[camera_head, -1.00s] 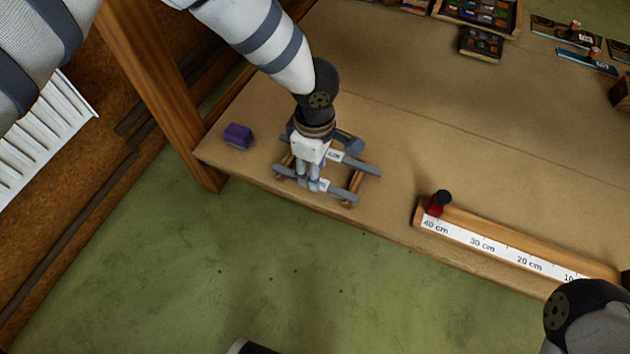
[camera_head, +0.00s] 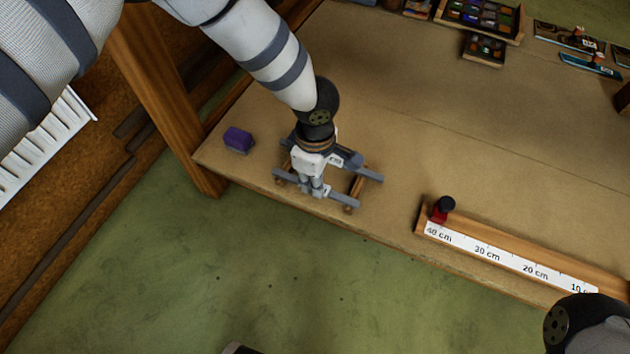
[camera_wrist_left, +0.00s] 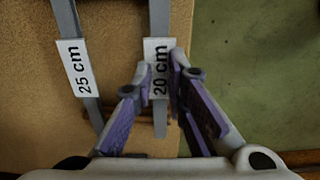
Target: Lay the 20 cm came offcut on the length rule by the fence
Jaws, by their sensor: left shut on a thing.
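The 20 cm came offcut (camera_wrist_left: 159,20) is a grey bar with a white "20 cm" label. In the head view it is the nearer bar (camera_head: 343,197), across a small wooden rack at the table's front edge. My left gripper (camera_wrist_left: 159,75) is shut on it at the label, which the fingers partly cover; in the head view the gripper (camera_head: 315,192) points down over the rack. The length rule (camera_head: 508,262) is a white scale along a wooden fence (camera_head: 520,248), to the right. My right gripper is out of view.
The 25 cm came (camera_wrist_left: 68,22) lies parallel on the same rack. A purple block (camera_head: 238,139) sits left of it. A red block with a black knob (camera_head: 441,210) stands at the rule's 40 cm end. My right arm (camera_head: 590,325) covers the rule's near end. The table middle is clear.

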